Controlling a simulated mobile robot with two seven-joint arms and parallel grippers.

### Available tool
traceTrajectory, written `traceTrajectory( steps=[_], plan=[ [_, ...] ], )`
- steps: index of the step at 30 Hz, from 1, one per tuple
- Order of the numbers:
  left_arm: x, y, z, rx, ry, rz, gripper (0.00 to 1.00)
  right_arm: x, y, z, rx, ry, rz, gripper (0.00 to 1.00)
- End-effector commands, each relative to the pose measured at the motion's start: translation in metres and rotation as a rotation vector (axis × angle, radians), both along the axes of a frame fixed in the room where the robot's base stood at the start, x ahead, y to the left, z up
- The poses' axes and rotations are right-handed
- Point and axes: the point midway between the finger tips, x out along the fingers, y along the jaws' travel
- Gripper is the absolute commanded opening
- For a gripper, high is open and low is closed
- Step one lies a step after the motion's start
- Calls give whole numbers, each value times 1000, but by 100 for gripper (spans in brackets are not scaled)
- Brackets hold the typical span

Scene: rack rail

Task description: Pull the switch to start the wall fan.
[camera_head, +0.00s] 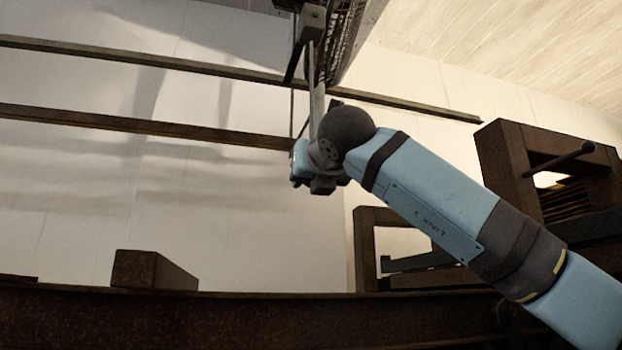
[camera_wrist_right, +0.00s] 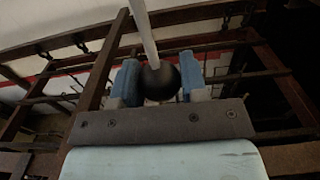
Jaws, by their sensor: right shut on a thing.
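The wall fan (camera_head: 345,42) shows at the top of the head view, with its dark grille and grey bracket cut off by the upper edge. My right arm reaches up to just below it from the lower right. In the wrist view my right gripper (camera_wrist_right: 160,84) has its blue fingers on either side of a dark ball, the switch's pull knob (camera_wrist_right: 160,82), and is shut on it. A pale straight cord or rod (camera_wrist_right: 145,35) runs up from the knob. My left gripper is not in view.
Dark rails (camera_head: 150,125) run along the pale wall. A brown rack frame (camera_head: 500,160) stands at the right, close to my arm. A brown beam (camera_head: 230,320) crosses the bottom, with a block (camera_head: 150,270) on it.

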Motion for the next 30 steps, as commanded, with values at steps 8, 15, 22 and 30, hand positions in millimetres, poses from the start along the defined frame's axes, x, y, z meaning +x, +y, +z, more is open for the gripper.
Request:
traceTrajectory(
  steps=[8,15,22,30],
  plan=[
    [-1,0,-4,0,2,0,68,0,1,-2,0,0,1,19],
    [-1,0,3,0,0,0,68,0,1,9,0,0,0,19],
    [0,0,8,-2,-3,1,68,0,1,16,0,1,1,19],
    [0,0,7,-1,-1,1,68,0,0,16,0,0,1,58]
  ],
)
